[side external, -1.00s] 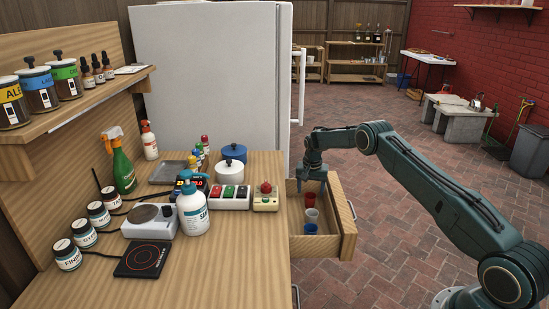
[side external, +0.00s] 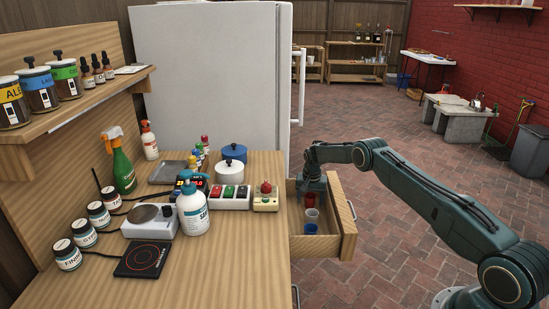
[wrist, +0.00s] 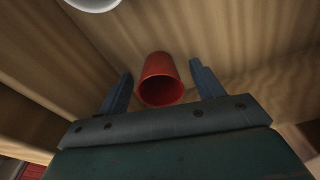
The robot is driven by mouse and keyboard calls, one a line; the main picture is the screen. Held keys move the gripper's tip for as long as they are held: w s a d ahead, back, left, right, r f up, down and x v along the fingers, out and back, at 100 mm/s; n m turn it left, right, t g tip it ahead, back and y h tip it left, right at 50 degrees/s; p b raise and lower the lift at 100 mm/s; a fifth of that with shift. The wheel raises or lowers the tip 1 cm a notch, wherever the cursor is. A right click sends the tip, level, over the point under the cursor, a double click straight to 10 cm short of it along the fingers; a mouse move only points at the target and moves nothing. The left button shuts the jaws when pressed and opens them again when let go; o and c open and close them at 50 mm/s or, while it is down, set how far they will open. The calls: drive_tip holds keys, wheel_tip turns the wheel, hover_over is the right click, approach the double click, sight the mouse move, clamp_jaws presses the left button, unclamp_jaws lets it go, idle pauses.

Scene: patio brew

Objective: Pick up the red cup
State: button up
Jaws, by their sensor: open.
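The red cup (wrist: 160,80) stands in the open drawer (side external: 347,222). In the wrist view it shows between the two fingers of my gripper (wrist: 162,90), with a gap on each side. In the side view the red cup (side external: 311,199) is at the far end of a row of cups, partly hidden by my gripper (side external: 312,188). My gripper is open and empty, pointing down into the drawer.
A white cup (side external: 311,214) and a blue cup (side external: 310,228) stand nearer in the same drawer. The drawer's wooden walls are close around my gripper. The counter (side external: 240,260) is at the left, with a switch box (side external: 230,197) and a red-button box (side external: 266,198) near its edge.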

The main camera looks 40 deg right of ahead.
drive_tip(key=c, duration=1)
drive_tip(key=shift+r, duration=0.15)
wheel_tip(320, 180, up, 20)
drive_tip(key=shift+f, duration=0.1)
idle(0.6)
